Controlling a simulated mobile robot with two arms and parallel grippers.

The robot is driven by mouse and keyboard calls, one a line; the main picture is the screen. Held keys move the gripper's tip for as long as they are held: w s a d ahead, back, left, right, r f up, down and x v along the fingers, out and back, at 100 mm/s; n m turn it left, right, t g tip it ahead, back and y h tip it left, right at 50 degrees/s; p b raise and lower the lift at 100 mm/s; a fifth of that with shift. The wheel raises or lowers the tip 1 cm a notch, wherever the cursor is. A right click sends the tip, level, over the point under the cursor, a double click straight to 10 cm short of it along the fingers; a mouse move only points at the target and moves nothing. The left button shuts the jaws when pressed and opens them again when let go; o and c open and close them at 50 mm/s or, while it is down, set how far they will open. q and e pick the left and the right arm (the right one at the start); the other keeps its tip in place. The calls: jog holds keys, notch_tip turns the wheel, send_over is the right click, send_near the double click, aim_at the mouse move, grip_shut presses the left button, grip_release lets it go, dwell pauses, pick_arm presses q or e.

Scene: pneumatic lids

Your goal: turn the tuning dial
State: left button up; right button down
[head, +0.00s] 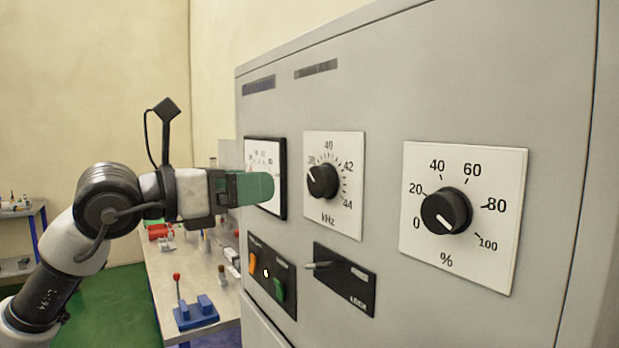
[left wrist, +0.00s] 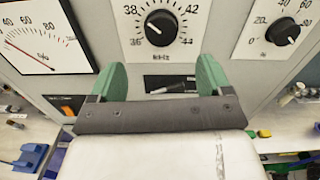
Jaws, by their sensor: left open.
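The tuning dial is a round black knob (head: 323,181) on a white kHz plate (head: 347,217) on the grey cabinet front. Its white mark points to the upper left, near 38. The knob also shows in the left wrist view (left wrist: 161,28), at the top centre. My left gripper (head: 262,188) has green fingers and is left of the knob in the head view. In the left wrist view its two fingers (left wrist: 162,72) are spread, with nothing between them, and lie below the knob, apart from it. My right gripper is not in view.
A larger percent dial (head: 446,211) is to the right. A meter (head: 281,197) is to the left, partly hidden by my gripper. Below are a switch panel (head: 267,273) and a LOCK lever (head: 318,266). A workbench (head: 159,285) with small items stands left of the cabinet.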

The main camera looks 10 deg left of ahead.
aim_at(314, 179)
pick_arm(q)
jog(key=p+x, duration=0.5)
jog(key=x, duration=0.5)
jog(key=shift+s, duration=0.1)
jog(key=shift+w+d+f, duration=0.15)
jog(key=shift+w+d, duration=0.15)
jog(key=shift+c, duration=0.2)
